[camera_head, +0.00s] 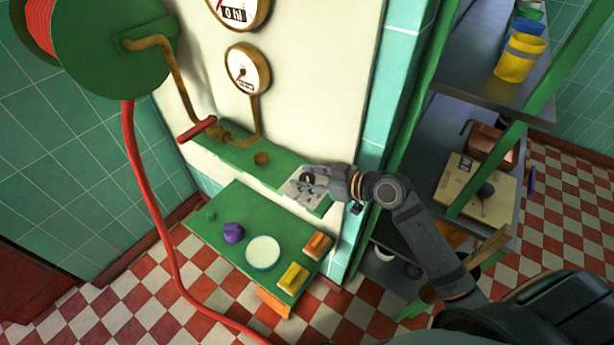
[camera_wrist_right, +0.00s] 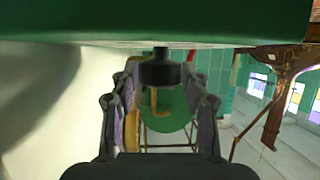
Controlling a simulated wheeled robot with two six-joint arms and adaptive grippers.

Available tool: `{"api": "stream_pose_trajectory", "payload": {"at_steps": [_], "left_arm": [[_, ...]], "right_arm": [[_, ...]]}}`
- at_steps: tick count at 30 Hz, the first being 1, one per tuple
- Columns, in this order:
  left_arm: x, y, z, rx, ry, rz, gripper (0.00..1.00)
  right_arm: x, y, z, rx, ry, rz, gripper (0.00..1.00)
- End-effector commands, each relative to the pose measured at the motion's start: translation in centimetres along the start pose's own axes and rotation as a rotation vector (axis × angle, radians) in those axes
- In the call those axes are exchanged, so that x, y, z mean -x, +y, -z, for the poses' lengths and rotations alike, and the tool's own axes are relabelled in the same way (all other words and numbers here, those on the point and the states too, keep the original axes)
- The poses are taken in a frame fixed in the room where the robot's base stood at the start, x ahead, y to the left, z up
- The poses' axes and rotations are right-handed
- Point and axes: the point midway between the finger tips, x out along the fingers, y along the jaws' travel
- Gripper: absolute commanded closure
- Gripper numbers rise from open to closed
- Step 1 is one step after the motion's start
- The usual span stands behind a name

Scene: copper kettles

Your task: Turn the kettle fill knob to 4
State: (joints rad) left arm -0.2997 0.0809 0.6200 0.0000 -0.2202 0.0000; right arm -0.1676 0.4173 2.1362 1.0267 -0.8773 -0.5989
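The dark round knob (camera_head: 307,178) sits on a pale plate (camera_head: 293,188) at the right end of the green ledge (camera_head: 240,160). Its scale is too small to read. My right gripper (camera_head: 314,180) reaches in from the right, at the knob. In the right wrist view the knob (camera_wrist_right: 160,70) hangs from the green surface, between the two fingertips of the right gripper (camera_wrist_right: 160,84). The fingers stand apart on either side of it, and I cannot tell whether they touch it. My left gripper is not in view.
A lower green panel (camera_head: 205,225) carries a purple knob (camera_head: 233,232), a white round disc (camera_head: 263,252), and yellow (camera_head: 293,278) and orange (camera_head: 317,245) blocks. A gauge (camera_head: 247,69) hangs on the pale wall. A red hose (camera_head: 140,185) runs down at left. Metal shelves (camera_head: 480,75) stand at right.

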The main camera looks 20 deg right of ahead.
Motion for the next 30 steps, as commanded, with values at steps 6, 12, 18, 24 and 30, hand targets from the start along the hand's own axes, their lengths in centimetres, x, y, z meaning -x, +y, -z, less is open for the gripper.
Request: {"api": "stream_pose_trajectory", "payload": {"at_steps": [6,12,18,24,30], "left_arm": [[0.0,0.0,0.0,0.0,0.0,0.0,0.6],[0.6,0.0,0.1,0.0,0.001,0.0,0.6],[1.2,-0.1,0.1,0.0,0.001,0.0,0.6],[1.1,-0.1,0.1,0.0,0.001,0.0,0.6],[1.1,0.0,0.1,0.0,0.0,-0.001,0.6]], "right_arm": [[0.0,0.0,0.0,0.0,0.0,0.0,0.88],[0.0,-0.1,0.2,-0.017,0.003,-0.034,0.94],[0.0,-0.1,0.1,-0.052,0.0,-0.12,0.94],[0.0,0.0,0.0,-0.053,0.0,-0.128,0.95],[0.0,0.0,0.0,-0.053,0.0,-0.127,0.48]]}}
